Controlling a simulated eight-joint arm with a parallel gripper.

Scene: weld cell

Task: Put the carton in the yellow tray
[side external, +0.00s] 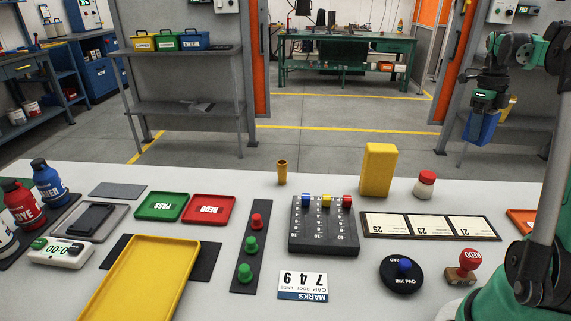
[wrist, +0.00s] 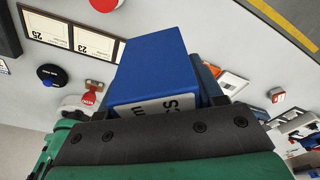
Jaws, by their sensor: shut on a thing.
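A blue carton (side external: 482,127) is held up in the air at the right, above and beyond the far edge of the table in the side external view. My gripper (side external: 487,104) is shut on it from above. In the wrist view the carton (wrist: 158,62) fills the middle, with part of some dark lettering on its near face. The yellow tray (side external: 140,285) lies flat at the front left of the table, far from my gripper, over part of a dark mat. Its front end is cut off by the picture edge.
A yellow block (side external: 378,170) and a brass cup (side external: 282,172) stand at the table's back. A dark peg board (side external: 324,240), a strip with red and green knobs (side external: 246,262), green (side external: 161,206) and red (side external: 209,208) trays and a timer (side external: 60,252) lie between or around.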

